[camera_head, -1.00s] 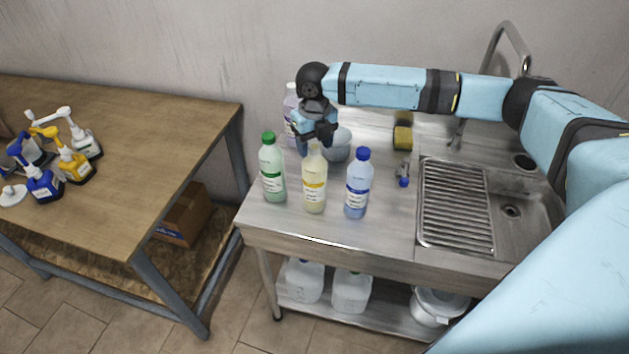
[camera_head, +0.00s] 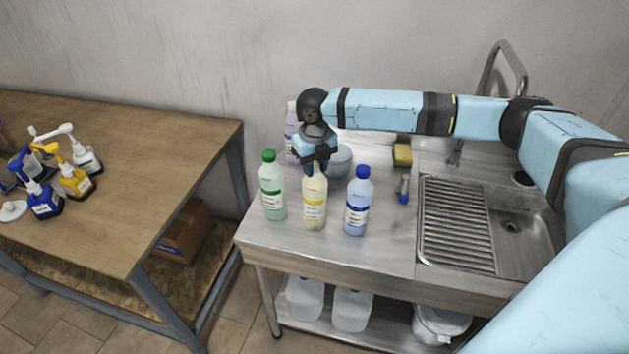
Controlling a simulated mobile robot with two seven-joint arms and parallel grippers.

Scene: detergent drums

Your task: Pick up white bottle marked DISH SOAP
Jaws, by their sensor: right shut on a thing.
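A cream-white bottle with a yellow-banded label (camera_head: 313,207) stands upright on the steel counter, between a green-capped bottle (camera_head: 271,187) on its left and a blue-capped bottle (camera_head: 357,204) on its right. The label writing is too small to read. My right gripper (camera_head: 314,165) is shut on the top of the cream-white bottle and hides its cap. The bottle appears to rest on the counter still. A lilac bottle (camera_head: 291,140) stands behind, partly hidden by my right gripper and arm. My left gripper is out of view.
A grey bowl (camera_head: 341,161) sits close behind the bottles. A yellow sponge (camera_head: 402,154), a small blue-tipped item (camera_head: 403,189) and the sink (camera_head: 511,227) lie to the right. The counter's front strip is clear. A wooden table (camera_head: 150,170) with pump bottles stands left.

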